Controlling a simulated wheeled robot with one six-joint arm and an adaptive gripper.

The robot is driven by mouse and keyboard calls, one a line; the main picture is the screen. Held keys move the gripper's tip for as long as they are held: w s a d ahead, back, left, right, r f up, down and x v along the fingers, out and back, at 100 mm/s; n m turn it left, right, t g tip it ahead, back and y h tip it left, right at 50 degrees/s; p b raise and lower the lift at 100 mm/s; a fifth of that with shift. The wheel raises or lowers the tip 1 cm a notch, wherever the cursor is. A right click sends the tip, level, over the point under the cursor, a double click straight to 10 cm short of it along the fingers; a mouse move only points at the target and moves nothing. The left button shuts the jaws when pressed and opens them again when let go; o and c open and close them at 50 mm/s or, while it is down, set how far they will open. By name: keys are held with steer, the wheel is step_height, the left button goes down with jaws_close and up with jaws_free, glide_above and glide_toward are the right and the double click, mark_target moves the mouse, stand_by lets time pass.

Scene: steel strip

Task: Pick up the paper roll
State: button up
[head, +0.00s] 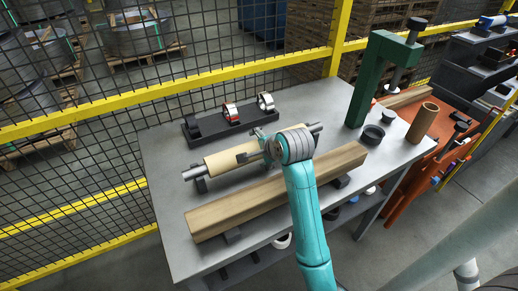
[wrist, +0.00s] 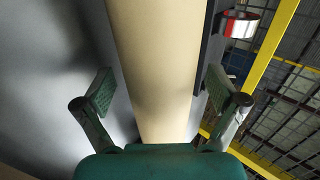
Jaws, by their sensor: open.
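The paper roll (head: 228,161) is a tan cylinder lying on a grey metal shaft (head: 192,174) on the grey table. In the wrist view the roll (wrist: 158,60) runs from top to bottom between my fingers. My gripper (head: 256,149) is at the right part of the roll in the head view. In the wrist view my gripper (wrist: 160,90) is open, with one finger on each side of the roll and gaps between. My gripper and wrist hide part of the roll's right end and the shaft.
A long wooden beam (head: 280,192) lies in front of the roll. A black rack (head: 208,127) with a red-banded ring (head: 230,113) and a silver ring (head: 265,102) is behind. A green press (head: 368,80) and an upright brown tube (head: 423,121) stand right. A yellow-railed mesh fence borders the table.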

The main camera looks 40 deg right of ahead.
steer(key=shift+c, duration=0.2)
steer(key=c, duration=1.6)
steer(key=shift+r, duration=0.15)
jaws_close()
